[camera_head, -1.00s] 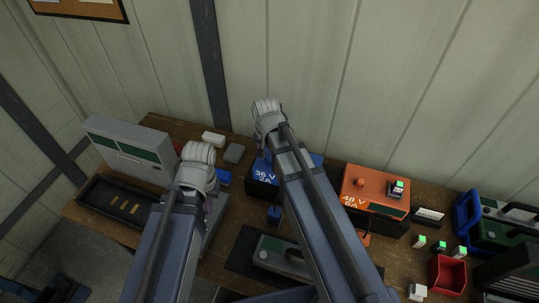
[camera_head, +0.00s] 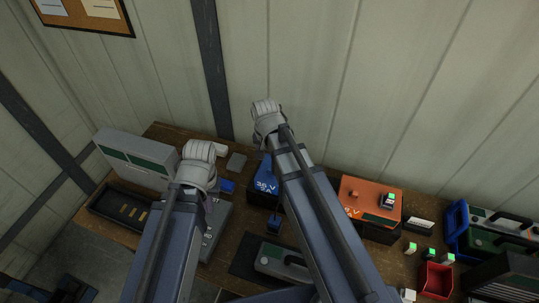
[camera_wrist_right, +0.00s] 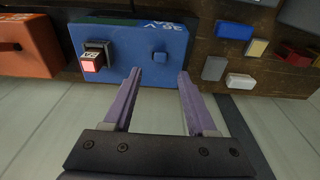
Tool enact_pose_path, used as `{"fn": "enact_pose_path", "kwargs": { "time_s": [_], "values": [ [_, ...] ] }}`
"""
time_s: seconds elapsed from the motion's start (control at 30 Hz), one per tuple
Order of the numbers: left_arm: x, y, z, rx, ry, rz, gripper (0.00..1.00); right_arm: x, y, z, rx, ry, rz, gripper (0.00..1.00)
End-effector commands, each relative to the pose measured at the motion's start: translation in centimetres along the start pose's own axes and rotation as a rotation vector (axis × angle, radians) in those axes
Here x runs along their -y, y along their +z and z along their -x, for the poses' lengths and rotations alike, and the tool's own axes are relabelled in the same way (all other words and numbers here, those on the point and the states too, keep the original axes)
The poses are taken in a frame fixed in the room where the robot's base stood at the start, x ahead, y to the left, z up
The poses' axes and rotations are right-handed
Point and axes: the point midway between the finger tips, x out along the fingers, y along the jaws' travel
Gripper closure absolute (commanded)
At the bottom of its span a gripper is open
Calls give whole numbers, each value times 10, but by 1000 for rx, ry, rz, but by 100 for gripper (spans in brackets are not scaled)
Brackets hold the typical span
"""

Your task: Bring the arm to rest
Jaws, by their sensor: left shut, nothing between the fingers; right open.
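My left arm (camera_head: 165,245) reaches up from the bottom of the head view, its grey wrist (camera_head: 198,165) above the left part of the bench. Its fingers are mostly hidden behind the wrist; the gripper is shut and empty. My right arm (camera_head: 325,230) reaches further, its wrist (camera_head: 267,115) near the wall above the blue 36 V charger (camera_head: 263,182). In the right wrist view my right gripper (camera_wrist_right: 159,73) is open, its purple fingers apart with nothing between them. The fingertips point toward the front of the blue charger (camera_wrist_right: 125,38); I cannot tell if they touch it.
The wooden bench (camera_head: 235,220) holds an orange charger (camera_head: 365,192), a grey-green case (camera_head: 138,155), a black tray (camera_head: 100,205), a red bin (camera_head: 435,281) and a blue-framed case (camera_head: 458,225). A panelled wall (camera_head: 300,60) stands close behind. A small block with a red light (camera_wrist_right: 91,63) sits at the blue charger.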

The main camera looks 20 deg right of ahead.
Motion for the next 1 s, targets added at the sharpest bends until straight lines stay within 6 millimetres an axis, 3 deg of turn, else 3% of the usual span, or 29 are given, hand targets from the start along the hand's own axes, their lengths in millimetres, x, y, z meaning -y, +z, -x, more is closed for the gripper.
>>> {"fn": "enact_pose_path", "kwargs": {
  "time_s": [0.47,0.57,0.67,0.8,1.0],
  "values": [
    [0,0,0,0,0,0,100,0,0,0,0,0,1,43],
    [-1,-1,-9,0,0,0,100,1,7,-8,3,2,27,43],
    [-3,-2,-33,0,0,-1,100,4,29,-30,16,9,117,43],
    [-7,-5,-80,-1,-1,-3,100,8,76,-71,46,24,339,43],
    [-12,-9,-134,-2,-2,-7,100,9,138,-118,93,42,660,43]
  ]
}}
